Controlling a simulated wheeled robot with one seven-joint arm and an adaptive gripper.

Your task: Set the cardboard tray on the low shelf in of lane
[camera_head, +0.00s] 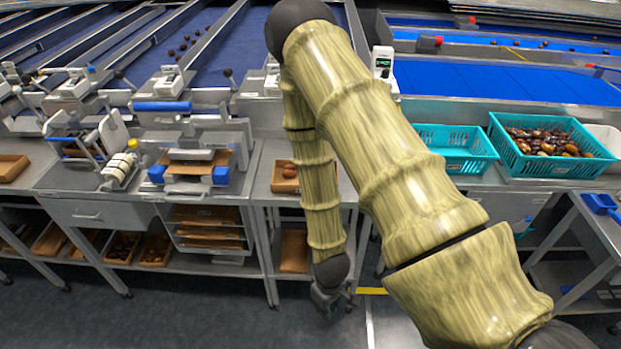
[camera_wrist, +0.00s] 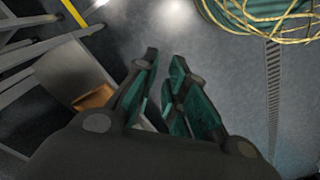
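A brown cardboard tray (camera_head: 293,250) lies on the low shelf of the narrow table in the middle, left of my forearm. Another cardboard tray (camera_head: 284,186), holding a few brown dates, sits on top of that table, partly hidden by my arm. My gripper (camera_head: 331,303) hangs low in front of the table, near the floor. In the wrist view my gripper (camera_wrist: 166,60) has a narrow gap between its fingertips and nothing in it. An orange-brown piece (camera_wrist: 95,98), possibly a tray, shows left of the fingers there.
More cardboard trays (camera_head: 122,247) stand on low shelves at left, and one (camera_head: 12,167) on the tabletop. Teal crates (camera_head: 455,150) stand at right, one filled with dates. A coil of yellow cord (camera_wrist: 265,18) shows in the wrist view. Open floor (camera_head: 190,315) lies in front.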

